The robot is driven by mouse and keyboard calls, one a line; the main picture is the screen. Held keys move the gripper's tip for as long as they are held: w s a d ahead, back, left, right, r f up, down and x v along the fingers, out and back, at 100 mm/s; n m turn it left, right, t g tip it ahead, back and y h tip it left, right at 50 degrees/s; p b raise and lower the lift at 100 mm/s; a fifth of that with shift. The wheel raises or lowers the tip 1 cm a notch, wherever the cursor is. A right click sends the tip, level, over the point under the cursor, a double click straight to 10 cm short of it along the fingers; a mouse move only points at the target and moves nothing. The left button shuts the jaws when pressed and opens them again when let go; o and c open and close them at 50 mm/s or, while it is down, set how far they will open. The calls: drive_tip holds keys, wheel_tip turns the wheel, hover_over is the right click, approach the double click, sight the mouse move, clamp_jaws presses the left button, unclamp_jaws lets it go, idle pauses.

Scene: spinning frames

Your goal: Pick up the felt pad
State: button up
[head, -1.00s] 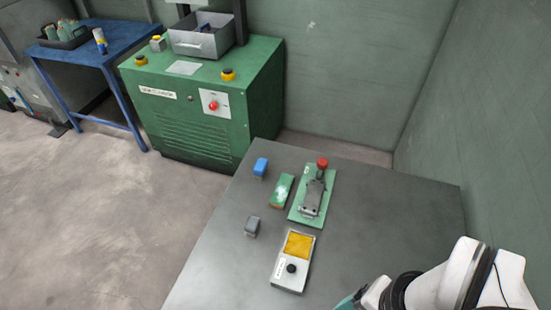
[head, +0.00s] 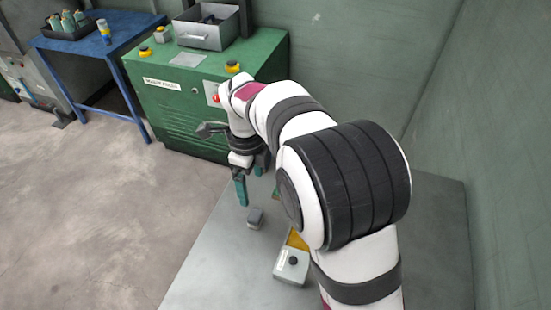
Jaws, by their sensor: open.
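I cannot tell for sure which item is the felt pad. A small grey block (head: 255,218) stands on the grey table, just below my gripper in the picture. A grey-white box (head: 291,266) with a dark knob and a yellow top area (head: 297,240) is partly hidden by my arm. Only a sliver of the green block (head: 275,195) shows beside my arm. My gripper (head: 250,190) has teal fingers pointing down. It is open, with nothing seen between the fingers, over the table's left part. The blue block and the green plate with the red-knobbed clamp are hidden behind my arm.
The grey table (head: 215,270) has bare room at its front left. A green machine cabinet (head: 180,105) with a metal bin (head: 205,40) stands behind it. A blue table (head: 100,45) is at the back left. A green wall closes off the right.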

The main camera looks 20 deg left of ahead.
sight(255, 214)
wheel_tip(255, 214, down, 14)
drive_tip(key=shift+s+f, duration=0.15)
drive_tip(key=shift+f, duration=0.05)
clamp_jaws()
idle(0.4)
